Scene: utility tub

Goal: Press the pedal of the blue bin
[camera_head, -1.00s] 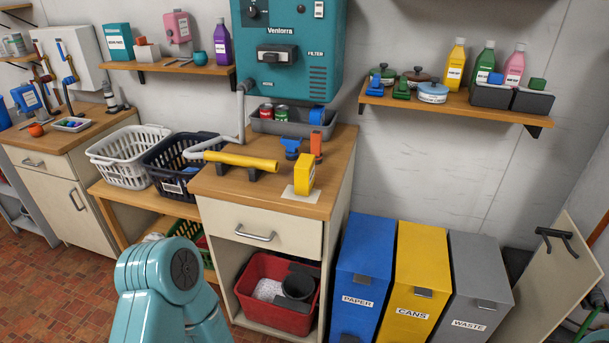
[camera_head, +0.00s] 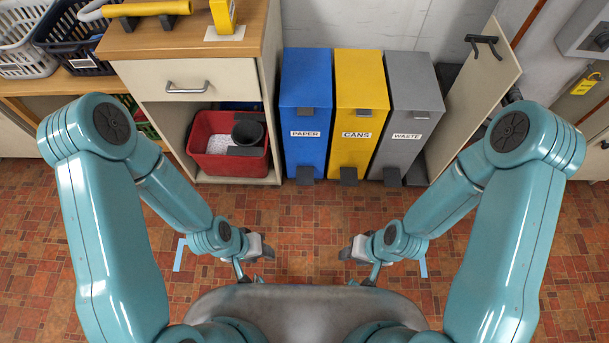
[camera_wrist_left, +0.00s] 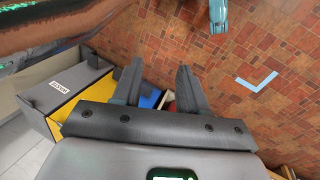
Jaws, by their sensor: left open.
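The blue bin (camera_head: 304,85), labelled PAPER, stands upright with its lid shut, at the left of a row of bins. Its dark pedal (camera_head: 305,175) sticks out at the foot of its front. My left gripper (camera_head: 256,264) is open and empty, in front of the bins and apart from the pedal. In the left wrist view its two fingers (camera_wrist_left: 158,88) are spread, with a small patch of the blue bin (camera_wrist_left: 150,97) between them. My right gripper (camera_head: 357,265) looks open and empty, on the other side of my body, also clear of the bins.
The yellow CANS bin (camera_head: 361,95) and grey WASTE bin (camera_head: 412,98) stand beside the blue one, each with a pedal. Left is a cabinet (camera_head: 186,80) with a red tub (camera_head: 210,160) on its shelf. Tiled floor (camera_head: 305,225) before the bins is clear.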

